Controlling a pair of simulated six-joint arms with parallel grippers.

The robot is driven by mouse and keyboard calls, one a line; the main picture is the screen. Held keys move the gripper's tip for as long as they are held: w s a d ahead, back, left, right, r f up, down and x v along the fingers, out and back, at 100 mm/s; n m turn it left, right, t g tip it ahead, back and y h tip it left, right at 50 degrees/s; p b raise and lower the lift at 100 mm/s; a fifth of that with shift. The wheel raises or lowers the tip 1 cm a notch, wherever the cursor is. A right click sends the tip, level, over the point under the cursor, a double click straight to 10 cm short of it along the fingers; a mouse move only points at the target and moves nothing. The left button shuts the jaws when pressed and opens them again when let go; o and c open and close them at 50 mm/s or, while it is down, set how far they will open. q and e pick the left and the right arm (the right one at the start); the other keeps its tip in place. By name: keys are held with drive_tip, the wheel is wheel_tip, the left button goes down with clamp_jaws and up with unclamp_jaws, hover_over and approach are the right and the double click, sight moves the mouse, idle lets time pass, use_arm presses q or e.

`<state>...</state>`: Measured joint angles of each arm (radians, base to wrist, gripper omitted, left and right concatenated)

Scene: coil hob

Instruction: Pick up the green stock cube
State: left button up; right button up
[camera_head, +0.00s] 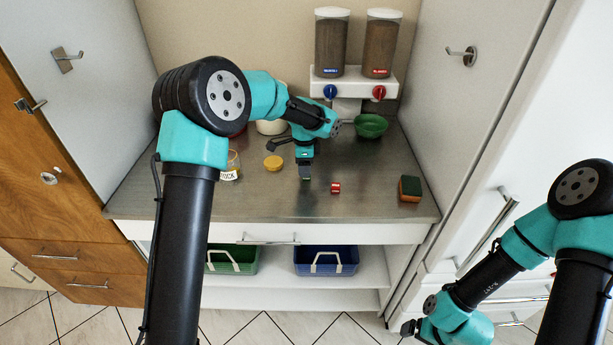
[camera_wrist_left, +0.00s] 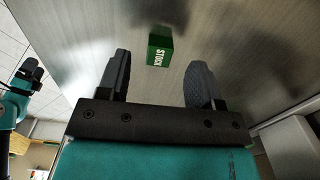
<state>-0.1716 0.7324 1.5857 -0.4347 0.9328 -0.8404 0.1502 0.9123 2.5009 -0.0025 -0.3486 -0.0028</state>
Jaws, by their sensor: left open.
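The green stock cube (camera_wrist_left: 160,47) stands on the metal counter, its white lettering showing in the left wrist view. In the head view only a small part of it (camera_head: 307,187) shows, just below my left gripper (camera_head: 305,174). In the left wrist view my left gripper (camera_wrist_left: 158,68) is open, with the cube ahead of the gap between its fingertips and apart from both fingers. My right gripper (camera_head: 409,328) is low at the bottom right of the head view, away from the counter; its jaws are too small to read.
A red cube (camera_head: 335,187) lies right of the green one. A yellow lid (camera_head: 273,163) and a stock jar (camera_head: 231,168) are to the left. A sponge (camera_head: 410,188) sits at the right and a green bowl (camera_head: 371,126) under the dispensers (camera_head: 354,72). The counter's front is clear.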

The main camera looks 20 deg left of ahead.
use_arm(q)
drive_tip(key=shift+f, duration=1.6)
drive_tip(key=c, duration=1)
drive_tip(key=shift+r, duration=0.1)
drive_tip(key=shift+r, duration=1.7)
drive_tip(key=s+d, duration=0.1)
drive_tip(key=s, duration=0.4)
drive_tip(key=s+d+r, duration=0.1)
drive_tip(key=s+d, duration=0.1)
drive_tip(key=s, duration=0.3)
drive_tip(key=s+d, duration=0.1)
drive_tip(key=s, duration=0.4)
drive_tip(key=shift+s+d+r, duration=0.2)
drive_tip(key=shift+d+r, duration=0.05)
drive_tip(key=shift+d, duration=0.05)
